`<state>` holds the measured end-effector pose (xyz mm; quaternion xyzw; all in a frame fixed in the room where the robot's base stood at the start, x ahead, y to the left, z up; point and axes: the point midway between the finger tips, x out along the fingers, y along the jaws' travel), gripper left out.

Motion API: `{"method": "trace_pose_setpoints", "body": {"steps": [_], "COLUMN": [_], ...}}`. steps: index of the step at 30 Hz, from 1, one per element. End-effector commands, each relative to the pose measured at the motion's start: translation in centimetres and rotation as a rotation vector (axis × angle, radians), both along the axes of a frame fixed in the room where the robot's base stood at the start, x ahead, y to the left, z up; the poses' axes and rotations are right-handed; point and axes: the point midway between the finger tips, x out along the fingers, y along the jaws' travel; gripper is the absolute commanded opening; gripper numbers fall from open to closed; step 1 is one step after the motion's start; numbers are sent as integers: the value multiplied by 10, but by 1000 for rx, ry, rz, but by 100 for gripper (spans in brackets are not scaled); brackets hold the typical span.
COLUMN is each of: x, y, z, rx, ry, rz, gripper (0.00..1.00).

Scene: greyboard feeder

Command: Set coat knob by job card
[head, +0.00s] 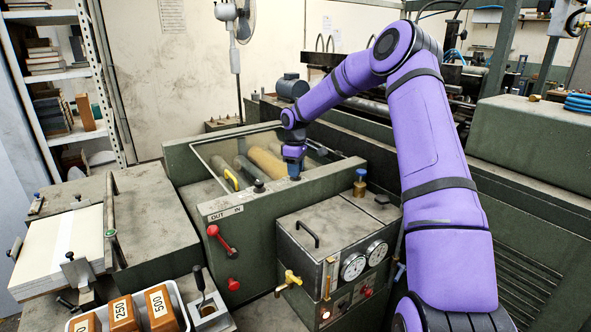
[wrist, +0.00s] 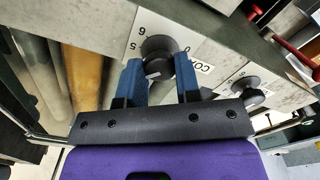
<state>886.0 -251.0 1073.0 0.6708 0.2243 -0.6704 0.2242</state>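My gripper (head: 293,172) is over the top edge of the green feeder panel in the head view. In the wrist view its two blue fingers (wrist: 160,82) stand on either side of a black knob (wrist: 158,50). The gap between fingers and knob is too small to tell whether they touch. The knob sits on a pale dial plate (wrist: 120,25) with the digits 6 and 5 on its left. A label (wrist: 200,66), partly hidden by a finger, reads "CO". The pointer's setting is not readable. The head view does not show this knob clearly.
A second black knob (wrist: 256,93) sits to the right in the wrist view. In the head view, a red lever (head: 219,238) is below an OUT/IN label. Two gauges (head: 353,266) sit on the grey box. Wall sheets (head: 171,15) are unreadable. Numbered brown blocks (head: 160,308) lie in a tray.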

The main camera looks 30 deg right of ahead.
Motion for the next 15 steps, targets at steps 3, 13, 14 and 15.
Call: {"method": "trace_pose_setpoints", "body": {"steps": [3,13,14,15], "x": [0,0,0,0], "y": [0,0,0,1], "z": [0,1,1,1], "rx": [-1,-4,-3,-3], "ry": [-1,0,0,-1], "rz": [-4,-122,-142,-171], "gripper": [7,7,7,7]}}
